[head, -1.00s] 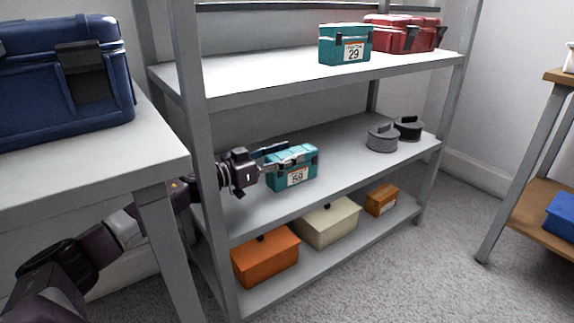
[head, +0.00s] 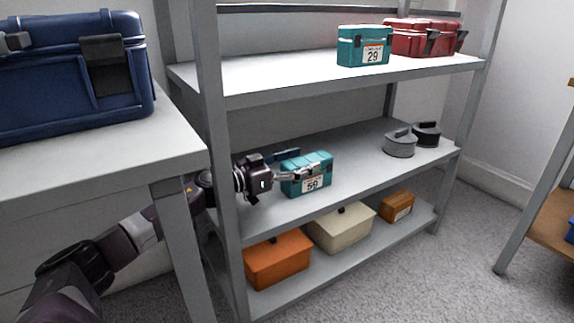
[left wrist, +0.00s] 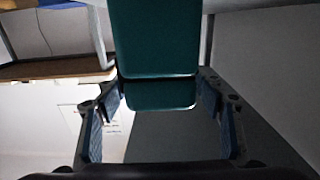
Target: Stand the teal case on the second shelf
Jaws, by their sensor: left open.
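A teal case (head: 312,184) with a white label, seemingly 59, stands upright on the middle shelf (head: 350,168) near its left end. My left gripper (head: 302,164) reaches in past the left post with its fingers open, one on each side of the case's upper part. The near finger overlaps the label's top edge. In the left wrist view the teal case (left wrist: 158,40) lies between the spread blue-padded fingers (left wrist: 160,118), with gaps at both sides. A second teal case (head: 363,46), labelled 29, stands on the top shelf (head: 280,80). My right gripper is out of view.
A red case (head: 420,38) stands on the top shelf. Two dark round weights (head: 400,146) sit at the middle shelf's right. The bottom shelf holds orange (head: 278,260) and cream (head: 340,228) boxes. A blue case (head: 70,80) rests on the left table. The middle shelf's centre is clear.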

